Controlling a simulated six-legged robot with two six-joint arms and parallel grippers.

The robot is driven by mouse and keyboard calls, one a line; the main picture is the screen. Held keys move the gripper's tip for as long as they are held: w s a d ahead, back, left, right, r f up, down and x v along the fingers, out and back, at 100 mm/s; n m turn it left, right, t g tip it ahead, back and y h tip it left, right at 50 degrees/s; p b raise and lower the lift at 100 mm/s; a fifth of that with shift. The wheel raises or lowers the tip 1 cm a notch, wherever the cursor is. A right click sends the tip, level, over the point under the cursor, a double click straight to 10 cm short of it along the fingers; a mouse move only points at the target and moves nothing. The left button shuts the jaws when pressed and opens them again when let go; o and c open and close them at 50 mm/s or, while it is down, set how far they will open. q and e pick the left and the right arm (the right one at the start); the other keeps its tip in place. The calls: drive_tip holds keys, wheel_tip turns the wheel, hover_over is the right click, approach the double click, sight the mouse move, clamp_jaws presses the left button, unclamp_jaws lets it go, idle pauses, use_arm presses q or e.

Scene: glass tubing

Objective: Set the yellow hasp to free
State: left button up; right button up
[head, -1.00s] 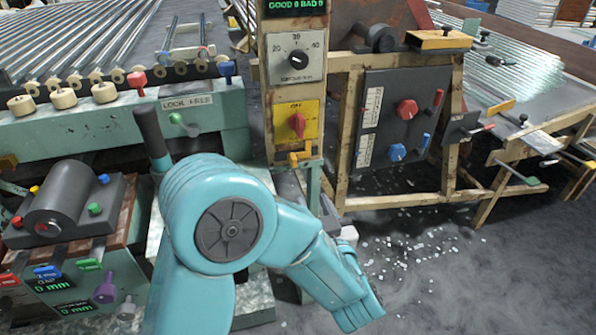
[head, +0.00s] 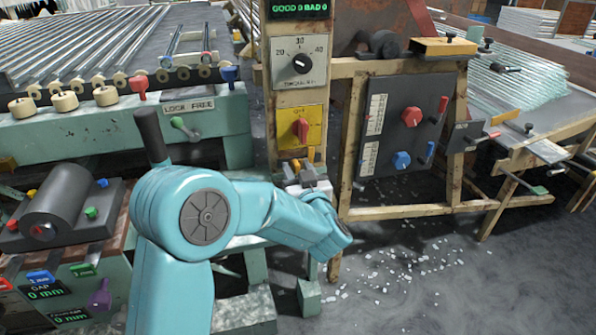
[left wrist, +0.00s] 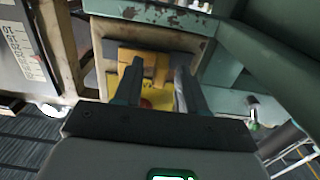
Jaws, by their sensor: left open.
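The yellow hasp (head: 303,157) sits low on the wooden post, just below the yellow panel (head: 286,117) with its red knob (head: 301,130). My left gripper (head: 302,172) is right in front of and just below the hasp, open, fingers toward the post. In the left wrist view the yellow hasp (left wrist: 143,64) shows ahead of and partly between the open fingers of my left gripper (left wrist: 160,82). Whether a finger touches it I cannot tell. The gripper hides part of the hasp's lower end. My right gripper is not in view.
A dial (head: 300,64) is above on the post. A green lever (head: 184,126) under a LOCK FREE plate (head: 189,105) is on the bench at left. A dark panel (head: 404,120) with red and blue knobs stands to the right. Glass bits litter the floor.

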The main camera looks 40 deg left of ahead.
use_arm(q)
clamp_jaws()
drive_tip(key=shift+s+a, duration=1)
drive_tip(key=shift+s, duration=0.1)
unclamp_jaws()
drive_tip(key=shift+d, duration=0.1)
drive_tip(key=p+v, duration=0.2)
drive_tip(key=v, duration=1.4)
drive_tip(key=shift+d, duration=0.15)
